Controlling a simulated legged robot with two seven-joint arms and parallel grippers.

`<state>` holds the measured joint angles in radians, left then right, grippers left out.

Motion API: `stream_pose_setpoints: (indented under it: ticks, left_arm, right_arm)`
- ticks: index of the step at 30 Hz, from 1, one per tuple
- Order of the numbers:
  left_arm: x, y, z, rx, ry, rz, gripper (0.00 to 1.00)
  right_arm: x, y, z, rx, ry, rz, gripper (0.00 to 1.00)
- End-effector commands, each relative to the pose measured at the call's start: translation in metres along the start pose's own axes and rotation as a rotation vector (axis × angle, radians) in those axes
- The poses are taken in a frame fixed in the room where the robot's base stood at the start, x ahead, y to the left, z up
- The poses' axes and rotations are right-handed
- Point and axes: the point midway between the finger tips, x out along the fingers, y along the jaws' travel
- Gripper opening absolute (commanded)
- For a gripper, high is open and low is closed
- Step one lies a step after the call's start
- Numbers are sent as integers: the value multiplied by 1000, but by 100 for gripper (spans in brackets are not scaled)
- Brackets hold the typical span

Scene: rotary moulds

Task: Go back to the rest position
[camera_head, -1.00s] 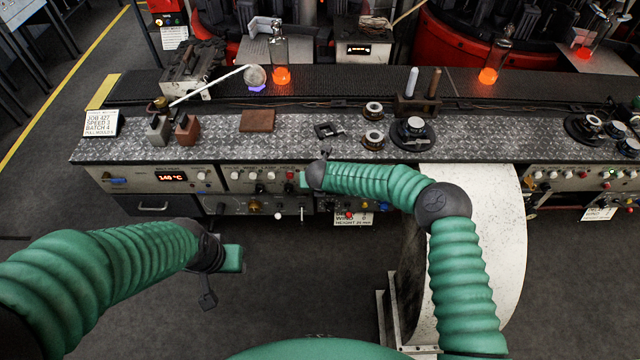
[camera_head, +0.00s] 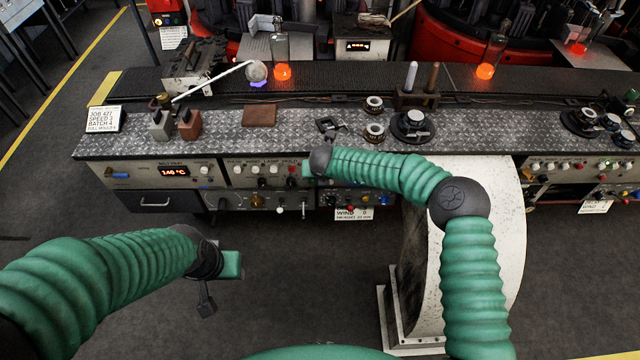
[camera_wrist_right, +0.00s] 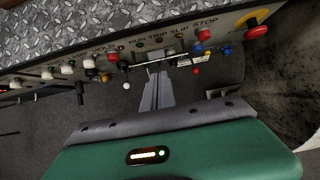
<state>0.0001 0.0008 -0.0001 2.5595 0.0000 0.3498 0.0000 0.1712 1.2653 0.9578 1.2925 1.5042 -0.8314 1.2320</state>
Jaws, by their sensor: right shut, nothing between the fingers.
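My right arm comes in from the lower right and bends left at the elbow in the head view. Its wrist is at the front panel of the bench (camera_head: 270,131), and its fingers are hidden there. In the right wrist view the right gripper (camera_wrist_right: 158,75) is shut and empty, with its fingers toward the knobs and switches of the control panel (camera_wrist_right: 95,62). I cannot tell the exact gap to the panel. My left gripper (camera_head: 208,300) hangs over the floor at the lower left, in front of the bench. Its fingers are too small to tell open from shut.
A white rounded housing (camera_head: 480,250) stands on the floor beside my right arm. Glowing bottles (camera_head: 282,62) stand on the dark conveyor (camera_head: 360,85) behind the bench. The floor (camera_head: 300,270) between my arms is clear.

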Motion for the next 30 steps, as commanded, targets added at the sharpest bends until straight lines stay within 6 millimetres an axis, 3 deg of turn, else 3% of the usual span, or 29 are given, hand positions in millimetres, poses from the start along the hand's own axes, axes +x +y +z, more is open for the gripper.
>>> stream_pose_setpoints:
  ticks: [4, 12, 14, 17, 18, 20, 21, 24, 27, 30]
  left_arm:
    - [1, 0, 0, 1, 0, 0, 41]
    - [1, 0, 0, 0, 0, 0, 41]
    - [0, 0, 0, 0, 0, 0, 41]
    - [0, 0, 0, 0, 0, 0, 41]
    - [1, 0, 0, 0, 0, 0, 41]
    - [1, 0, 0, 0, 0, 0, 41]
    - [1, 0, 0, 0, 0, 0, 41]
    - [1, 0, 0, 0, 0, 0, 41]
    - [1, 0, 0, 0, 0, 0, 41]
    - [1, 0, 0, 0, 0, 0, 41]
  right_arm:
    - [-21, 3, 10, -3, -3, -1, 0]
    - [-31, 6, 20, -75, -36, -2, 0]
    - [-43, 9, 32, -238, -112, -7, 0]
    - [-80, 19, 49, -765, -296, -35, 0]
    - [-98, 21, 47, -1040, -355, -53, 0]
    - [-123, 15, 28, -1466, -400, -74, 0]
    - [-137, 2, 6, -1739, -394, -76, 0]
    - [-170, -49, -64, -2313, -296, -15, 0]
    - [-199, -102, -130, -2681, -168, 121, 0]
    - [-226, -143, -186, -2912, -69, 284, 0]
